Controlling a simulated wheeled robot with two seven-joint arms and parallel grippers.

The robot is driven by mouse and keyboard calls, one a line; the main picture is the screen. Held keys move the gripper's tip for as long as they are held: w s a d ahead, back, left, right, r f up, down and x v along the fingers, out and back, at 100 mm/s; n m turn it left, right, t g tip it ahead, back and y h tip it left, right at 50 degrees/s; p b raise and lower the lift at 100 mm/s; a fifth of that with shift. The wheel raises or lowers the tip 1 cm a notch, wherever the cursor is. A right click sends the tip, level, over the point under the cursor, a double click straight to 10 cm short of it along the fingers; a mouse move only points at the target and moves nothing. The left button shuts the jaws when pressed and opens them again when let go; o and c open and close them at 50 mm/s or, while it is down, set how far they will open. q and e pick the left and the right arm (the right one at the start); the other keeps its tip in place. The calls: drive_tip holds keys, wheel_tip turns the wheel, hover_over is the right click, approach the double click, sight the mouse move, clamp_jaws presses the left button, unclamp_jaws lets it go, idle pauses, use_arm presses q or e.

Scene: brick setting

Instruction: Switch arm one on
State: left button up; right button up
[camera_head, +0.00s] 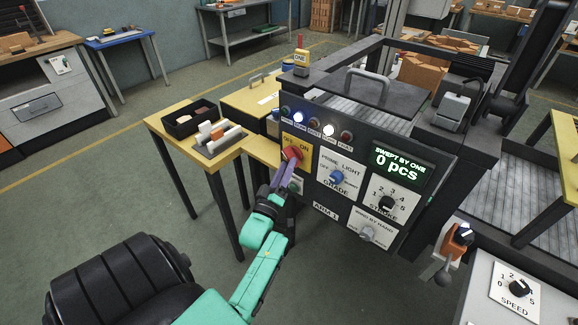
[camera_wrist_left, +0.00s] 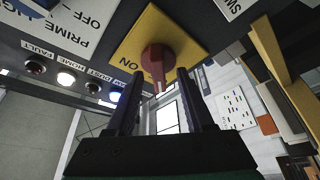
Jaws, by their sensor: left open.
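The arm one panel (camera_head: 326,211), marked ARM 1, is the dark front of the machine. Near its upper left is a yellow plate with a red rotary switch (camera_head: 292,154) and an ON label. In the left wrist view the red switch (camera_wrist_left: 157,62) sits on its yellow plate (camera_wrist_left: 185,35); the ON label lies left of the knob. My left gripper (camera_head: 285,172) is open in front of the switch. In the wrist view its fingers (camera_wrist_left: 160,80) stand on either side of the knob's lower part; I cannot tell whether they touch it. My right gripper is not in view.
The panel also has a PRIME LIGHT knob (camera_head: 337,177), a GRADE/STROKE dial (camera_head: 388,202), a lower knob (camera_head: 367,233), and a display (camera_head: 399,165) reading 0 pcs. A row of lamps runs above; one blue and one white are lit. A yellow table (camera_head: 172,131) stands left.

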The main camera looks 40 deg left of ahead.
use_arm(q)
drive_tip(key=shift+x, duration=0.95)
drive_tip(key=shift+r, duration=0.1)
clamp_jaws()
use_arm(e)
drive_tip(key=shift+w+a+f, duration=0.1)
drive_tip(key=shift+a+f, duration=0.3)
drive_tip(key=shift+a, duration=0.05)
